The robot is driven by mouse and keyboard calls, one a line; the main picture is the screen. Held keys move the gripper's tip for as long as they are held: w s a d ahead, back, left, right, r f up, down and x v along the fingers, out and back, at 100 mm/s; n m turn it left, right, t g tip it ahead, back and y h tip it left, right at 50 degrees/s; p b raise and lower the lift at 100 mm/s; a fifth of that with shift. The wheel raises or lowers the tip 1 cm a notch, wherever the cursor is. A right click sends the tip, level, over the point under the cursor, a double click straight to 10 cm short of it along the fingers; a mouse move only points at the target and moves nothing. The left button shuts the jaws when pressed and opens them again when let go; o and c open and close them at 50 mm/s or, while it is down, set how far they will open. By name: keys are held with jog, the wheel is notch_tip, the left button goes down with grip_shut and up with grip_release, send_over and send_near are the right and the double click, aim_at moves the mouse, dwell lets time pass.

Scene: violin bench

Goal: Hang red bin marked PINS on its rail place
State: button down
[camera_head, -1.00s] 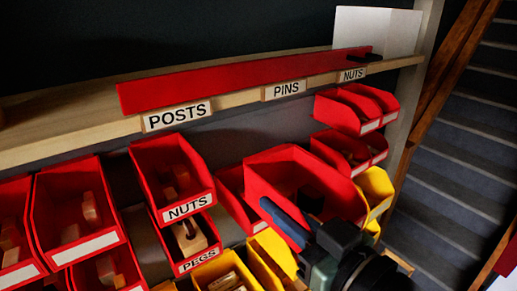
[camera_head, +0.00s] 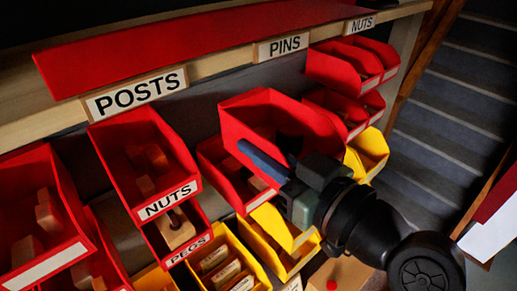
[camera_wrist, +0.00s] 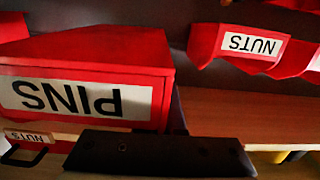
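The red PINS bin (camera_head: 250,112) is tilted in the head view, in front of the back panel below the shelf's PINS label (camera_head: 283,47). Its front is hidden there behind my gripper (camera_head: 284,170). In the wrist view the bin (camera_wrist: 130,50) shows its PINS label upside down, close up, with a dark finger (camera_wrist: 160,153) across its lower edge. My gripper appears shut on the bin's front part, holding it above the lower bins. Whether the bin's back touches the rail is hidden.
A red NUTS bin (camera_head: 125,140) hangs to the left, with a red bin of pegs (camera_head: 170,238) below it. Red bins (camera_head: 340,65) hang close on the right. Yellow bins (camera_head: 222,248) lie below. The wooden shelf (camera_head: 215,66) runs above. Stairs are at the right.

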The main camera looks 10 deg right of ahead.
aim_at(223, 122)
jog(key=shift+r+b+x, duration=0.2)
jog(key=shift+b+x, duration=0.3)
jog(key=shift+x, duration=3.85)
jog(key=shift+r+b+x, duration=0.15)
jog(key=shift+b+x, duration=0.1)
jog(key=shift+x, duration=0.55)
jog(key=shift+r+b+x, duration=0.1)
jog(key=shift+b+x, duration=0.1)
jog(key=shift+x, duration=0.6)
jog(key=shift+f+b, duration=0.9)
jog(key=shift+f, duration=0.05)
jog(key=c, duration=1)
grip_release()
jog(key=shift+o, duration=0.2)
jog(key=shift+d, duration=0.1)
